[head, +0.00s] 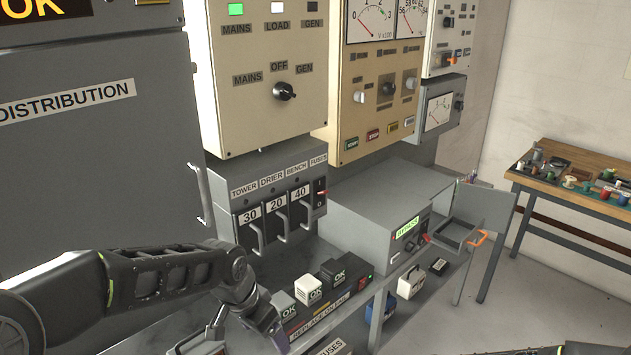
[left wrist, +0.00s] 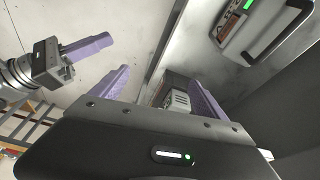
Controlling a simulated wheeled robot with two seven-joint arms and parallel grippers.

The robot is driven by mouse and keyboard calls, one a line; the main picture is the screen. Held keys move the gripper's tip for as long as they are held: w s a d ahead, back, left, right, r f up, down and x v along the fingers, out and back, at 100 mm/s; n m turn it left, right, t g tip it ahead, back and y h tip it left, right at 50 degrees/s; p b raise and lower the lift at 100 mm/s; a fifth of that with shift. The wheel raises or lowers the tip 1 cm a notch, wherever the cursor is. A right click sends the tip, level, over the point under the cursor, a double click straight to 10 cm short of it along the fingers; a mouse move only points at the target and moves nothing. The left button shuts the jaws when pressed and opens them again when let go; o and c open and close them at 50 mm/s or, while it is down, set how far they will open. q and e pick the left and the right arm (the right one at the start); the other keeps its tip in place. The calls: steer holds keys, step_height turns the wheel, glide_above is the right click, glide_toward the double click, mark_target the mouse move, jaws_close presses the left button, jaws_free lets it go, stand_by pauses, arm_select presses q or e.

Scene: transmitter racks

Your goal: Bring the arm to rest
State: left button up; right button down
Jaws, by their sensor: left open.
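My left arm comes in from the left in the head view and bends down. Its gripper (head: 246,335) is low at the front of the bench, left of the replace-on-fail strip, partly cut off by the bottom edge. In the left wrist view my left gripper (left wrist: 160,88) has its two purple fingers wide apart. A small grey block (left wrist: 178,97) shows beyond them, and nothing is seen gripped. My right gripper (left wrist: 78,58) shows at the left of the left wrist view, with purple fingers; its opening is unclear.
A wooden table (head: 560,196) with spools stands right. Floor between is clear.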

arm_select(q)
steer(key=s+d+f+n+h, duration=0.1)
steer(key=s+d+f+n, duration=0.25)
steer(key=f, duration=0.55)
steer(key=s+d+f+n+h, duration=0.15)
steer(key=s+f, duration=0.25)
steer(key=f, duration=0.6)
steer(key=s+a+f+n+g, duration=0.1)
steer(key=s+f+n, duration=0.1)
steer(key=s+f, duration=0.3)
steer(key=s+f+n+g, duration=0.1)
steer(key=s+f, duration=0.5)
steer(key=s, duration=0.6)
steer(key=shift+s+a+n, duration=0.35)
steer(key=shift+a+n, duration=0.05)
steer(key=shift+n, duration=0.2)
arm_select(e)
steer(key=s+d+f+n+g+h, duration=0.1)
steer(key=s+d+f+n+h, duration=0.1)
steer(key=s+f, duration=0.6)
steer(key=s+d+f+n+g+h, duration=0.1)
steer(key=s+d+f+n+h, duration=0.1)
steer(key=s+f+h, duration=0.3)
steer(key=s+d+f, duration=0.1)
steer(key=s+f, duration=0.3)
steer(key=s, duration=0.1)
steer(key=shift+s+d, duration=0.2)
steer(key=shift+s, duration=0.05)
arm_select(q)
steer(key=shift+r, duration=0.1)
